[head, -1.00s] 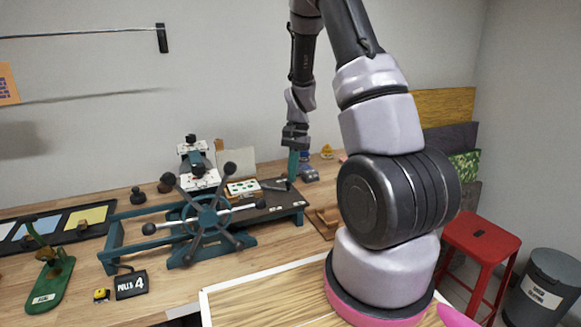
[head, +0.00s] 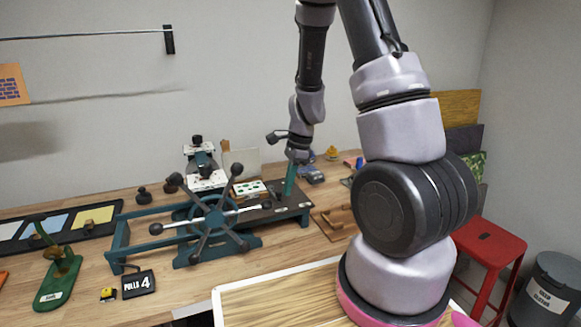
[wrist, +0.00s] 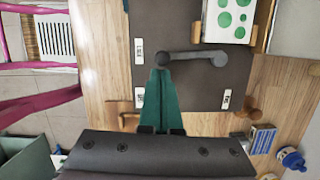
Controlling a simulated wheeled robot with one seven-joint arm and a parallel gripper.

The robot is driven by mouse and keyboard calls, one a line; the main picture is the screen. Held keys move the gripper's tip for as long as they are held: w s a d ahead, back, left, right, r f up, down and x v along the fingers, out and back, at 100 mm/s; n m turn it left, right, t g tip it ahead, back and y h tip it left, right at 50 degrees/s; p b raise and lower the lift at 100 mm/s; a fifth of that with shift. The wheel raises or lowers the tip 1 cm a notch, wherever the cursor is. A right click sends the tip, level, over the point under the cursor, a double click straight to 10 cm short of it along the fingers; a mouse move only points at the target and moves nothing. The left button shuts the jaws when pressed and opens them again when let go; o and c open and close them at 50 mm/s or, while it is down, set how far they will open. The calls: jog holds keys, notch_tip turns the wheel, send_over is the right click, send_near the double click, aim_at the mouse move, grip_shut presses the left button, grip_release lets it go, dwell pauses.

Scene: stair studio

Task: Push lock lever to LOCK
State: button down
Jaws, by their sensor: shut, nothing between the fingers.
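The lock lever (wrist: 190,56) is a dark grey bar with rounded ends on a dark plate (wrist: 185,20). In the wrist view it lies nearly level, from a round pivot end at right to a knob end at left. My gripper (wrist: 163,72) has teal fingers, shut and empty. Its tips are right at the lever's left end; whether they touch cannot be told. Small white labels sit on the plate at left (wrist: 139,50) and lower right (wrist: 227,99); their words are too small to read. In the head view my gripper (head: 290,182) points down over the bench plate (head: 290,211).
A teal frame with a spoked handwheel (head: 210,216) stands left of the plate. A green-dotted card (wrist: 229,20) sits beside the lever. A PULLS 4 sign (head: 138,284) is at front left. A red stool (head: 488,245) and grey bin (head: 545,290) stand at right.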

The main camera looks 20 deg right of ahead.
jog(key=shift+s+a, duration=0.15)
jog(key=shift+a, duration=0.2)
dwell(0.5)
jog(key=shift+d, duration=0.3)
jog(key=d, duration=0.3)
jog(key=shift+s+r, duration=0.1)
jog(key=shift+d+r, duration=0.45)
jog(key=shift+r, duration=0.35)
jog(key=v, duration=0.8)
jog(key=shift+s+r, duration=0.2)
